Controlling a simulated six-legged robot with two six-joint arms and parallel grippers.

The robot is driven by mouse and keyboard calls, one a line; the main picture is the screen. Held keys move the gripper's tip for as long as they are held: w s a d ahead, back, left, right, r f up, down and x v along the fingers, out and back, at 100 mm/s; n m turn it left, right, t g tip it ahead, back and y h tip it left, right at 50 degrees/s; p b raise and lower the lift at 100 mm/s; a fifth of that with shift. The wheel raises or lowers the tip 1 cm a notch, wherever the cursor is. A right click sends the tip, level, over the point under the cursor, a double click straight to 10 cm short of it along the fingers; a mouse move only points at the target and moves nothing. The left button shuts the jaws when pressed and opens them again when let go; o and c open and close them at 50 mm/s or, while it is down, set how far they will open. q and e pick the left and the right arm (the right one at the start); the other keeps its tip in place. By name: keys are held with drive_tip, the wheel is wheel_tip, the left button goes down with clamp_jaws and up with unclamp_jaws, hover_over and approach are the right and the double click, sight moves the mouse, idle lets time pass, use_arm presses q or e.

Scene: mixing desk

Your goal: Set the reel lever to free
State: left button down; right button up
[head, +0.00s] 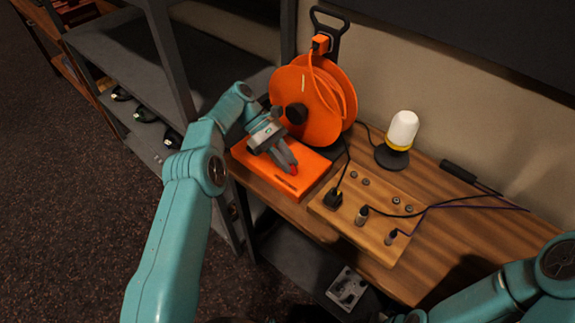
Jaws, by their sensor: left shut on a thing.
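An orange cable reel (312,110) with a black hub knob stands at the back of the wooden desk. An orange base box (311,176) with a dark label lies in front of it. My left gripper (290,165) reaches in over this box from the left, with its fingers pointing down to the right. It is shut on the reel lever, whose red tip (294,171) shows at the fingertips. The rest of the lever is hidden by the gripper, and I cannot read its setting. My right arm shows at the bottom right, with its jaws out of view.
A wooden board (383,246) with knobs, sockets and plugged cables lies right of the box. A lamp (402,131) with a white and yellow top stands behind it. A grey shelf rack (172,55) stands at the left. The desk's right part is mostly clear.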

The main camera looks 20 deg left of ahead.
use_arm(q)
drive_tip(key=shift+a+f+b, duration=0.1)
drive_tip(key=shift+f+b, duration=0.05)
drive_tip(key=shift+b, duration=0.2)
drive_tip(key=shift+h, duration=0.3)
drive_tip(key=c, duration=1)
unclamp_jaws()
drive_tip(key=shift+c, duration=0.2)
